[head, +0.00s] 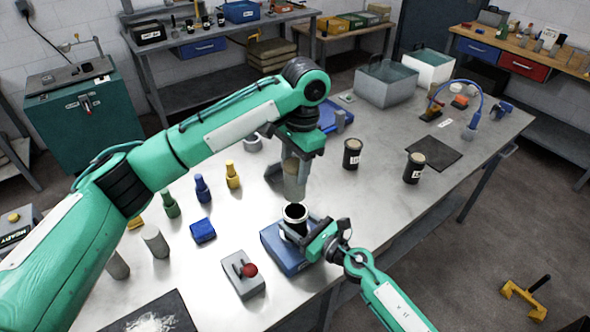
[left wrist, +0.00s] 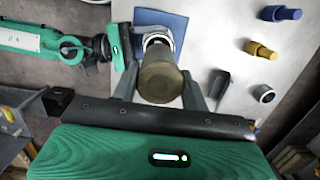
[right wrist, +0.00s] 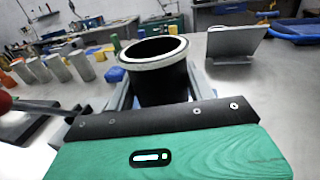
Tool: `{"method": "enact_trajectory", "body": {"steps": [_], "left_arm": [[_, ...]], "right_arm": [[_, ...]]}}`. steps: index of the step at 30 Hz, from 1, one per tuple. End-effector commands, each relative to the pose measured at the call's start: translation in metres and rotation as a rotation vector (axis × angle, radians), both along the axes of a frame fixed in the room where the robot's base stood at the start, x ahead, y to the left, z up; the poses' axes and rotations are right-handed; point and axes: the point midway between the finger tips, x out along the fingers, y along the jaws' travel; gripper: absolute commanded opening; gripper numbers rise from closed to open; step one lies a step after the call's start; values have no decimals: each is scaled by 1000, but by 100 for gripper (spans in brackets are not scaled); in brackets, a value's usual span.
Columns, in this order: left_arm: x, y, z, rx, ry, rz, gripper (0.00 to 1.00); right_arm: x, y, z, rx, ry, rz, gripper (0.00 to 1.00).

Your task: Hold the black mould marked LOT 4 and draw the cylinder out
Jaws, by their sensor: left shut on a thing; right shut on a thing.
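The grey-brown cylinder (head: 294,182) hangs upright in my left gripper (head: 295,162), which is shut on it. Its lower end is just above the mould, apparently clear of it. In the left wrist view the cylinder (left wrist: 160,80) shows end-on between the fingers. The black mould (head: 294,226) with a pale rim stands upright at the blue block (head: 281,252). My right gripper (head: 308,238) is shut on the mould from the right. In the right wrist view the mould (right wrist: 160,80) has a dark, open mouth with no cylinder in sight. No LOT marking shows on it.
Two other labelled black moulds (head: 352,154) (head: 413,168) stand to the right, filled at the top. A grey box with a red knob (head: 243,274) stands in front. Coloured bottles (head: 202,188) and grey cylinders (head: 155,241) stand left.

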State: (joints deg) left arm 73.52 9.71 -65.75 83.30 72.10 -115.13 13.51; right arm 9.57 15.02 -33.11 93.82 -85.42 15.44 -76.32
Motion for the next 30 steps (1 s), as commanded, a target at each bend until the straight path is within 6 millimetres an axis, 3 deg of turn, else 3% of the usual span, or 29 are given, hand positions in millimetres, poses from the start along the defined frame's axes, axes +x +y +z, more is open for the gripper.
{"method": "enact_trajectory", "body": {"steps": [10,11,14,15,25,30], "left_arm": [[0,0,2,-1,-1,0,8],[0,0,2,-1,-1,0,8],[0,0,2,-1,-1,0,8],[0,0,2,-1,-1,0,8],[0,0,2,-1,-1,0,8],[0,0,2,-2,-1,0,8]], "right_arm": [[0,0,-1,-1,1,0,31],[0,0,-1,-1,1,0,58],[0,0,0,-1,1,0,78],[0,0,0,-1,1,0,80],[-3,-3,0,-1,1,0,80],[-18,-21,-1,-1,2,0,80]]}}
